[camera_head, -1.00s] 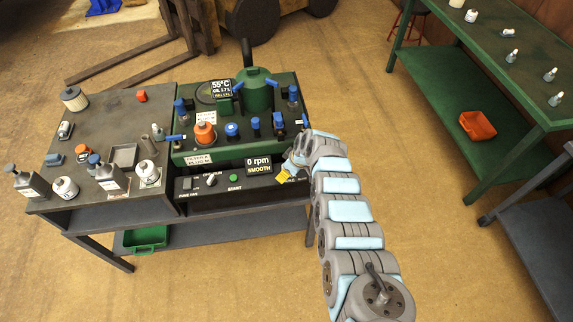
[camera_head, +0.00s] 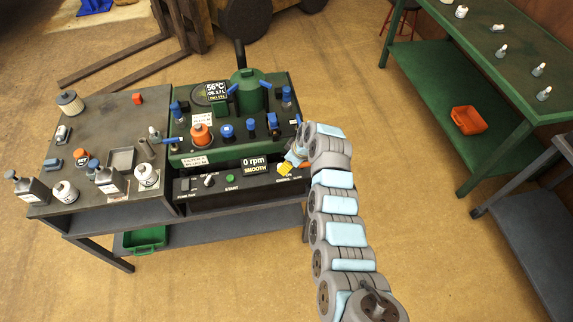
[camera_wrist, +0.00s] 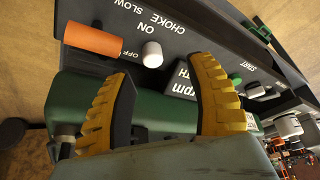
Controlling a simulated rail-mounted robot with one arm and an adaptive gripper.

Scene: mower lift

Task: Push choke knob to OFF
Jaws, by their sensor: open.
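The choke knob (camera_wrist: 152,54) is a short pale knob on the dark control panel in the wrist view, beside the printed words OFF, ON and CHOKE. My gripper (camera_wrist: 162,72) has two yellow ridged fingers spread apart with nothing between them. The knob shows in the gap just beyond the fingertips; I cannot tell whether either finger touches it. In the head view my gripper (camera_head: 285,169) is at the right end of the panel, right of the 0 rpm display, and my arm hides the knob there.
The 0 rpm SMOOTH display (camera_head: 255,166) and green START button (camera_head: 230,178) are left of my gripper. The green machine (camera_head: 250,92) stands behind.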

